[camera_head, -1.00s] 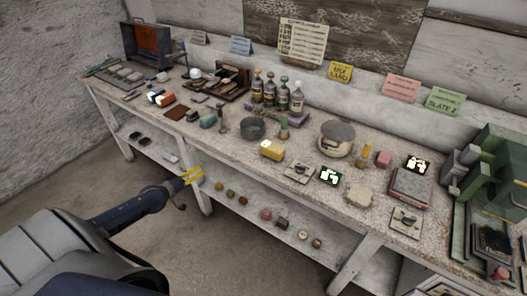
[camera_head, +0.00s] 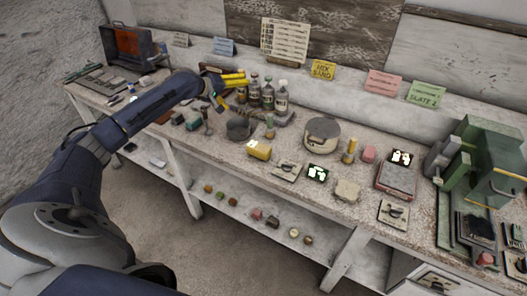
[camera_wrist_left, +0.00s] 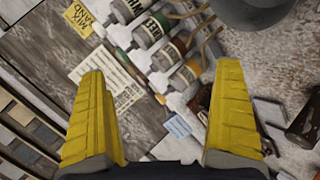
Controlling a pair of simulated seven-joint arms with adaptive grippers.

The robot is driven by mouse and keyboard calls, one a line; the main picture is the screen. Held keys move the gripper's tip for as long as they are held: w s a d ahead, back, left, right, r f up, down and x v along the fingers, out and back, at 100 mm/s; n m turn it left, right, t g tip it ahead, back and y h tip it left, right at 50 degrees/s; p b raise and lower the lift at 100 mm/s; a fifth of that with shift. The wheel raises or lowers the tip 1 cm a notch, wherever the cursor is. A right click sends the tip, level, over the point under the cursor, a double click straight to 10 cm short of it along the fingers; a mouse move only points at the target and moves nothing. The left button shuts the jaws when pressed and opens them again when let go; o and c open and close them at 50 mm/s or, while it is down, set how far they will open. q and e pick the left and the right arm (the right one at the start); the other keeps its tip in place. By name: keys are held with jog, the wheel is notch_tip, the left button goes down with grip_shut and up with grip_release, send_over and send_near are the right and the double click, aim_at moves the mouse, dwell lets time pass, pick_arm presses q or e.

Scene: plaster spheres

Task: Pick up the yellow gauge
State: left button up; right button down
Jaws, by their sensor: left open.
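A yellow box-shaped gauge (camera_head: 259,149) with a pale patch on its face sits on the bench in the head view, just in front of a dark round pot (camera_head: 238,129). It does not show in the left wrist view. My left gripper (camera_head: 222,84) is open and empty, its yellow fingers spread above the back of the bench near the bottles, up and to the left of the gauge and apart from it. The fingers also show in the left wrist view (camera_wrist_left: 162,80), with bottles and signs between and beyond them. My right gripper is not in view.
Several labelled bottles (camera_head: 267,95) stand behind the pot. A lidded round jar (camera_head: 322,138), a brass-coloured piece (camera_head: 349,151) and a flat tool plate (camera_head: 287,170) are right of the gauge. Green machinery (camera_head: 480,165) fills the right end.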

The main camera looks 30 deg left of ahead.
pick_arm(q)
jog(key=s+d+m+g+h, duration=0.1)
jog(key=d+m+g, duration=0.15)
jog(key=d, duration=0.55)
jog(key=m+g+y, duration=0.1)
jog(key=m+g, duration=0.3)
jog(key=g, duration=0.1)
send_over(259, 146)
jog(key=w, duration=0.2)
jog(key=s+r+m+g+y, duration=0.1)
jog(key=s+m+g+y, duration=0.2)
jog(key=s+m, duration=0.1)
jog(key=shift+t, duration=0.25)
jog(key=f, duration=0.5)
jog(key=w+f, duration=0.1)
jog(key=f, duration=1)
jog(key=shift+w+d, duration=0.1)
jog(key=shift+w, duration=0.3)
jog(key=c, duration=1.4)
jog(key=shift+r+n, duration=0.15)
jog(key=shift+n, duration=0.1)
notch_tip(259, 146, up, 20)
jog(key=shift+f, duration=0.2)
